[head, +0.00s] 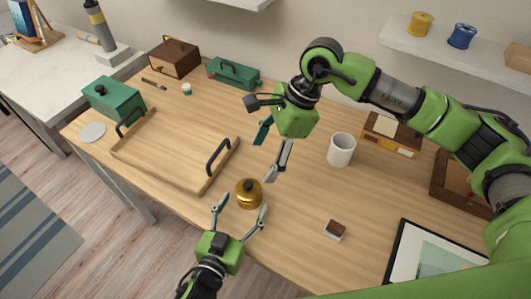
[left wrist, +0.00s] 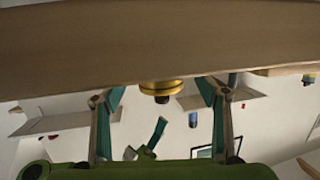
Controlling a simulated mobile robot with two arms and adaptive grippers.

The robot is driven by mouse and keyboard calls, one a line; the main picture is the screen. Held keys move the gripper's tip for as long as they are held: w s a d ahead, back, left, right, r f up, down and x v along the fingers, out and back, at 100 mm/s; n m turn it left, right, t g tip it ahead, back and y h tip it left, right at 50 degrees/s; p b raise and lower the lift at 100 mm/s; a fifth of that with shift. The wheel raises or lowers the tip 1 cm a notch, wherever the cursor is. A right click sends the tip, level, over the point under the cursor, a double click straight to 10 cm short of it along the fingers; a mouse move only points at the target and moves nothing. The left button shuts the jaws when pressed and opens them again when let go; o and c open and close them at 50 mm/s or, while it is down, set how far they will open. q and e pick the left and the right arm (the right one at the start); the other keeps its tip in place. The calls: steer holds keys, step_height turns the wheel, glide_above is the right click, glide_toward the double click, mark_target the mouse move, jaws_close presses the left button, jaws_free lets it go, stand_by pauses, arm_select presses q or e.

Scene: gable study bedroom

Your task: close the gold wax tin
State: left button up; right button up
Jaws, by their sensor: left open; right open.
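The gold wax tin (head: 249,193) stands upright near the front edge of the wooden table, with a dark round knob on its top. In the left wrist view, which looks upside down, the tin (left wrist: 161,87) shows between the fingers with a thin dark line around it. I cannot tell whether its lid sits fully down. My left gripper (head: 241,207) is open in front of the tin, its fingertips spread toward the tin's two sides; contact is not clear. My right gripper (head: 272,148) is open and empty above the table, behind the tin.
A wooden tray with dark handles (head: 152,169) lies left of the tin. A white mug (head: 341,150) and a small brown-topped block (head: 335,230) stand to the right. A framed picture (head: 397,272) lies front right. Green boxes (head: 116,97) and a wooden box (head: 174,57) are further back.

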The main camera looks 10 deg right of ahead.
arm_select(q)
steer(key=v, duration=0.7)
steer(key=shift+s, duration=0.15)
steer(key=shift+a, duration=0.1)
